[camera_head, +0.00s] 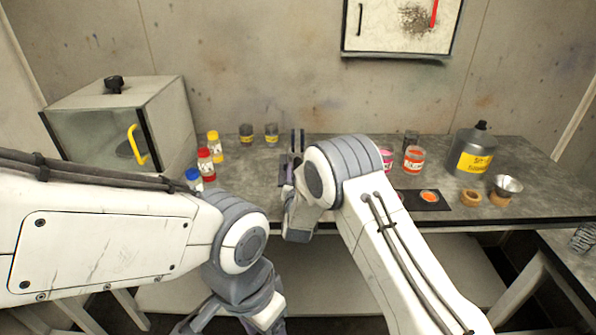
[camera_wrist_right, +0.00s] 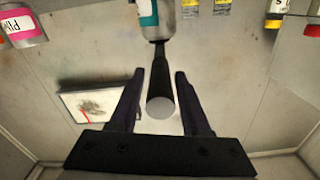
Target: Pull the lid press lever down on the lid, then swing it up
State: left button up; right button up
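In the right wrist view, a black lever handle (camera_wrist_right: 160,75) with a pale round end lies between the two fingers of my right gripper (camera_wrist_right: 158,75). Gaps show on both sides of the handle, so the gripper is open around it. A grey can with a teal label (camera_wrist_right: 148,14) is beyond the handle. In the head view, my right gripper (camera_head: 297,142) is over the middle of the bench with its fingers upright; my right arm hides the press there. I cannot make out the lid. My left gripper (camera_head: 240,316) is low in front of the bench, partly cut off.
A glass-fronted box (camera_head: 150,92) stands at the left. Capped bottles (camera_head: 205,165) and small jars (camera_head: 246,133) are left of my right gripper. A pink jar, an orange jar (camera_head: 413,160), a dark mat (camera_head: 428,207), a funnel and a canister (camera_head: 473,150) stand on the right.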

grip_shut()
dwell(1.2)
